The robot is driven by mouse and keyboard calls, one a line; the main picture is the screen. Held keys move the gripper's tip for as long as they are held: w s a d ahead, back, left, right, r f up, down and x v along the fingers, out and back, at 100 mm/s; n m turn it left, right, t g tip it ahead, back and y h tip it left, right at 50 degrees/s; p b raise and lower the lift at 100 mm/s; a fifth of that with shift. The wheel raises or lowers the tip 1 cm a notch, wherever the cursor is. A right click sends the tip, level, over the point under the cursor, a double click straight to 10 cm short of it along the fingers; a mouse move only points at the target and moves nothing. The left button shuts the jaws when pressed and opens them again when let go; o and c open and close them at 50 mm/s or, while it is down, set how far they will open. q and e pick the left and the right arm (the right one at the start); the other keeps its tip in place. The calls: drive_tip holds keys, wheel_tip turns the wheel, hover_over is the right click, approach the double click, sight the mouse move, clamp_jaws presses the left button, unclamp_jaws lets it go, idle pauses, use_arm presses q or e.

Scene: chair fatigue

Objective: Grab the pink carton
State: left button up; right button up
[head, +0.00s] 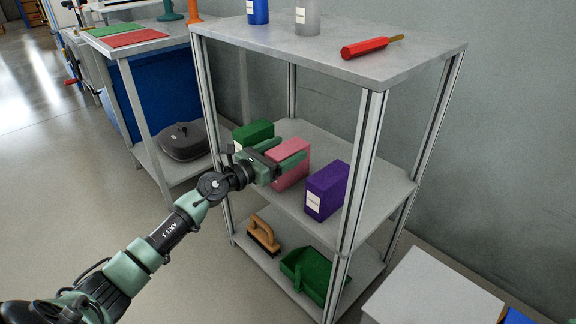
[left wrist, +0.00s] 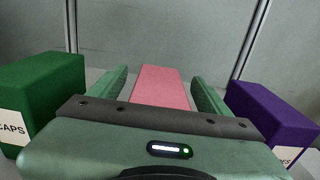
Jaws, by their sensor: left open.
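The pink carton (head: 291,170) stands on the middle shelf (head: 384,181) of a metal rack, between a green carton (head: 254,134) and a purple carton (head: 327,189). My left gripper (head: 282,157) is open, with its fingers reaching along the pink carton's two sides in the head view. In the left wrist view the pink carton (left wrist: 161,88) lies between the open fingers, with a visible gap on each side. The gripper body hides its near part. My right gripper is in neither view.
The green carton (left wrist: 42,98) and purple carton (left wrist: 270,118) flank the fingers closely. The rack's top shelf (head: 300,50) is above, and its front post (head: 362,165) stands at right. A brush (head: 263,236) and green dustpan (head: 308,271) sit on the bottom shelf.

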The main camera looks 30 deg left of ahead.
use_arm(q)
drive_tip(key=shift+w+d, duration=0.15)
drive_tip(key=shift+w, duration=0.35)
clamp_jaws()
drive_tip(key=shift+r, duration=0.2)
